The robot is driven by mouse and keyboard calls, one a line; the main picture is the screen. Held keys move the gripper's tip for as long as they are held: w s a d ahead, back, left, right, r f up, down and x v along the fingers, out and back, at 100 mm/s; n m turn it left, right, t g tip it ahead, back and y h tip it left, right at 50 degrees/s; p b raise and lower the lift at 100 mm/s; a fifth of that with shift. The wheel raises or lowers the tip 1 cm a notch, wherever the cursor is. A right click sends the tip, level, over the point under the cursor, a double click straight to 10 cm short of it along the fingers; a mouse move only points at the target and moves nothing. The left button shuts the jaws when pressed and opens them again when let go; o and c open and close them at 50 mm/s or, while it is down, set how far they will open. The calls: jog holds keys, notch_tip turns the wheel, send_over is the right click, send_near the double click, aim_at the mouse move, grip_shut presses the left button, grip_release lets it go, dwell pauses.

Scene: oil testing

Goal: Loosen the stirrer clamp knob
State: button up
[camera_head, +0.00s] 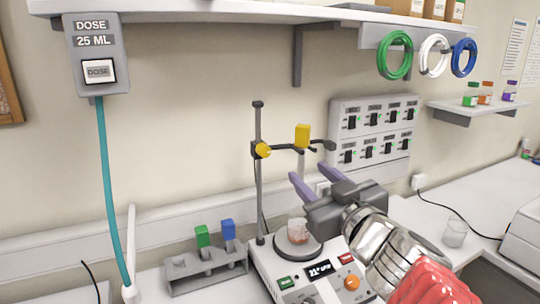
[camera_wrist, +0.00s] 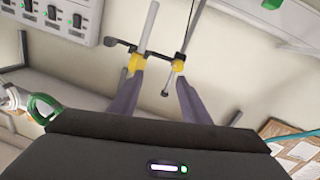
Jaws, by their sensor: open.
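A round yellow knob (camera_head: 262,150) sits where a dark clamp arm (camera_head: 283,147) meets the upright stand rod (camera_head: 258,190). A yellow block (camera_head: 302,134) stands farther right on that arm. My gripper (camera_head: 310,174) is open, with purple fingers, below and right of the knob and apart from it in the head view. In the wrist view, the yellow knob (camera_wrist: 178,66) shows beyond the right fingertip and the yellow block (camera_wrist: 136,62) beyond the left one. Nothing shows gripped; contact cannot be told.
The hotplate stirrer (camera_head: 305,275) carries a small beaker (camera_head: 298,232) below my gripper. A rack (camera_head: 205,272) with green and blue items stands left of it. A switch panel (camera_head: 373,135) is on the wall behind. A shelf (camera_head: 220,9) runs above. Another beaker (camera_head: 455,233) stands right.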

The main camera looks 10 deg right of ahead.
aim_at(266, 152)
jog(key=shift+s+a+n+y, duration=0.25)
jog(key=shift+a+n+y, duration=0.55)
jog(key=shift+a+y, duration=0.45)
jog(key=shift+f+x, duration=0.15)
jog(key=shift+x, duration=3.3)
jog(key=shift+f+x, duration=0.15)
jog(key=shift+x, duration=3.35)
jog(key=c, duration=1)
